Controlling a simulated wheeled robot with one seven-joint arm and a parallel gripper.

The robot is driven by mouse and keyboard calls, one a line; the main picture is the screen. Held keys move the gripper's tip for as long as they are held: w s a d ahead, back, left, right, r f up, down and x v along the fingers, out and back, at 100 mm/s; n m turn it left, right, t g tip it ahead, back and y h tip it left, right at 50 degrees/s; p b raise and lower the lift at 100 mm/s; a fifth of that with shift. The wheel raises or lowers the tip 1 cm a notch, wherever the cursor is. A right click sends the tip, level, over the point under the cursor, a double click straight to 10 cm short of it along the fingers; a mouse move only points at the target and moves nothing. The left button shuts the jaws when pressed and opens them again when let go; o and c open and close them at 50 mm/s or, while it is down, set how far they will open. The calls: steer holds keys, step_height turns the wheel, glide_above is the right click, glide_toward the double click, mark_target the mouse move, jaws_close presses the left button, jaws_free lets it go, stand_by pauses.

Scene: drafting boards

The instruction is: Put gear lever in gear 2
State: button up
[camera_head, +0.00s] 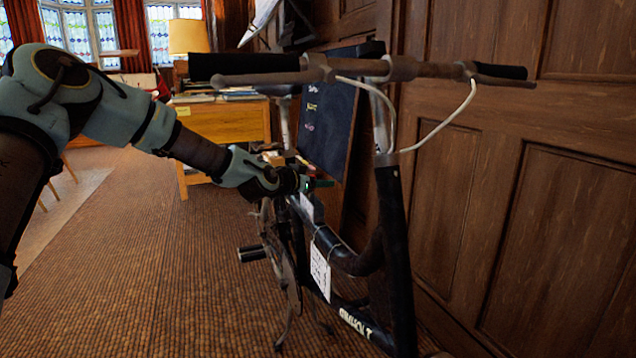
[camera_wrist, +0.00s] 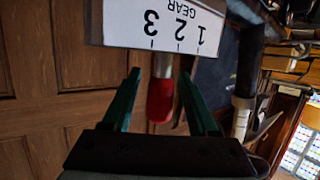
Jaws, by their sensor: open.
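The gear lever (camera_wrist: 160,100) has a red grip and a pale shaft, and shows in the wrist view below a white gear plate (camera_wrist: 120,30). The plate reads GEAR with 1, 2 and 3 and tick marks, seen upside down. The shaft appears between the 3 and 2 ticks, nearer the 3; its exact setting is hard to tell. My gripper (camera_wrist: 160,75) is open, with one green finger on each side of the lever and visible gaps to both. In the head view my gripper (camera_head: 318,183) is at the bicycle frame (camera_head: 395,250); the lever is not clear there.
The bicycle's handlebar (camera_head: 430,69) is above my gripper, with cables hanging from it. A wood-panelled wall (camera_head: 560,200) is close on the right. A dark board (camera_head: 328,120) and a desk (camera_head: 225,122) stand behind. Carpet (camera_head: 170,270) is clear on the left.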

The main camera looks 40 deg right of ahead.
steer(key=shift+a, duration=0.1)
steer(key=p+v, duration=0.2)
steer(key=v, duration=0.8)
steer(key=shift+a, duration=0.35)
steer(key=shift+s, duration=0.1)
steer(key=w+a+f+n+y, duration=0.2)
steer(key=a+f+y, duration=0.1)
steer(key=a, duration=0.7)
steer(key=w+a+f+n+t+y, duration=0.1)
steer(key=w+a+f+n+y, duration=0.2)
steer(key=a, duration=0.7)
steer(key=a+f+n+y, duration=0.1)
steer(key=a+f+y, duration=0.25)
steer(key=a, duration=0.65)
steer(key=s+a+r+n+g+y, duration=0.15)
steer(key=s+a+n, duration=0.3)
steer(key=a, duration=0.65)
steer(key=s+a+r+n+g+y, duration=0.1)
steer(key=s+a+n+y, duration=0.3)
steer(key=a, duration=0.8)
step_height(320, 180, up, 32)
steer(key=s+h+p, duration=0.1)
steer(key=p, duration=3.1)
steer(key=shift+s, duration=0.15)
